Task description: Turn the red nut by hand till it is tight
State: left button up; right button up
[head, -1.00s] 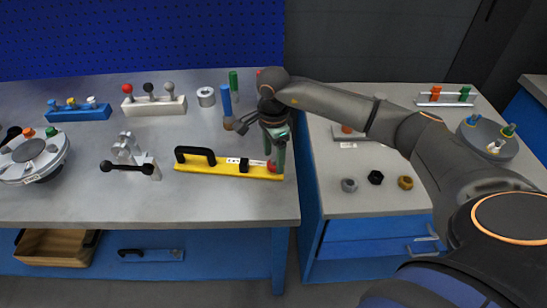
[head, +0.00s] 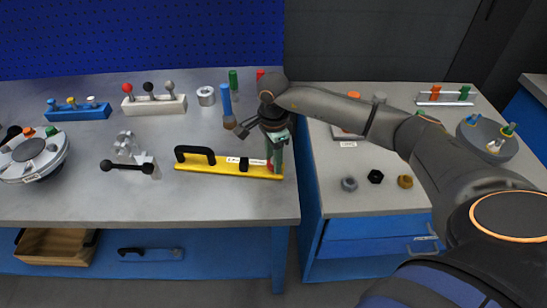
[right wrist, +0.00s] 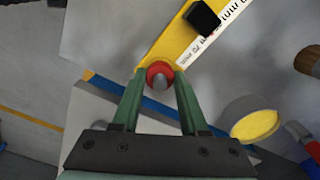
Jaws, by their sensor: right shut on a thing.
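The red nut (head: 269,167) sits at the right end of a yellow bar (head: 225,169) with a black handle, on the left bench. In the right wrist view the red nut (right wrist: 159,70) is around a grey stud tip, near the bar's end. My right gripper (head: 273,166) points down over it; its green fingers (right wrist: 160,76) are shut on the nut from both sides. The fingers partly hide the nut in the head view. Whether the nut touches the bar cannot be told. My left gripper is not in view.
A black-ended clamp (head: 126,166) and the round flanged shell (head: 52,170) stand to the left. A blue-handled tool (head: 226,106) is close behind the gripper. Loose nuts, including a brass one (head: 405,181), lie on the right bench. The front of the left bench is clear.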

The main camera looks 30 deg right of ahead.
grip_shut()
jog(key=shift+m+b, duration=0.3)
jog(key=shift+m, duration=0.8)
jog(key=o, duration=1)
grip_release()
jog(key=shift+c, duration=0.2)
jog(key=shift+r, duration=0.1)
notch_tip(320, 180, up, 12)
jog(key=shift+r+b, duration=0.2)
jog(key=shift+b, duration=0.15)
